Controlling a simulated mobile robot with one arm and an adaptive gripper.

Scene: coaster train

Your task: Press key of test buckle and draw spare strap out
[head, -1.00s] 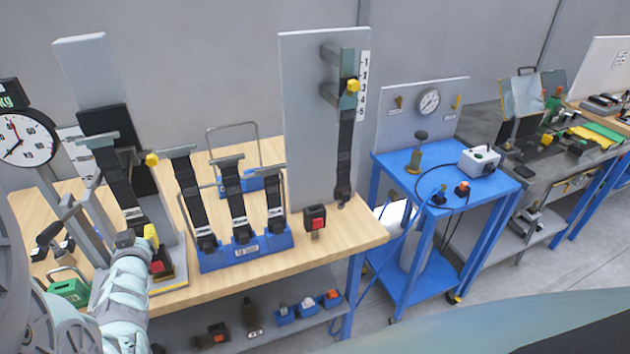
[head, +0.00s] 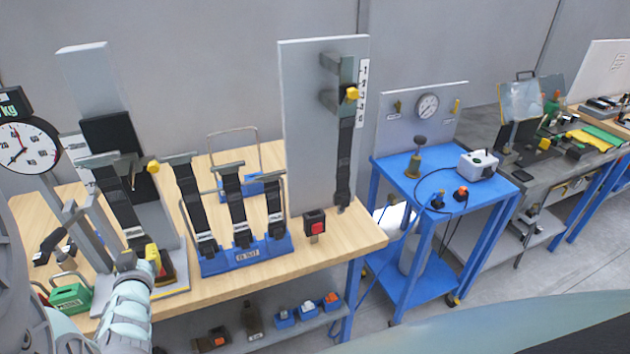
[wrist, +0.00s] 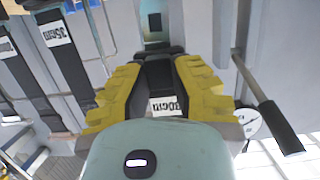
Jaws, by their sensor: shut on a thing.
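My gripper (head: 147,258), with yellow fingers, is at the foot of the left-hand test stand. In the wrist view it (wrist: 156,72) is shut on a black strap piece with a white label (wrist: 168,107). In the head view a black strap (head: 122,208) with a grey crossbar rises from behind the gripper, along the stand. A buckle with a red key (head: 166,274) shows just right of the fingers, partly hidden; I cannot tell whether the strap's tongue is inside it. Another red-key buckle (head: 315,224) stands at the tall panel's foot.
A blue rack (head: 262,251) with several black straps stands close to the right. A round dial (head: 28,147) and a green box (head: 70,297) are at the left. The wooden bench top (head: 355,232) is bare at its right end.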

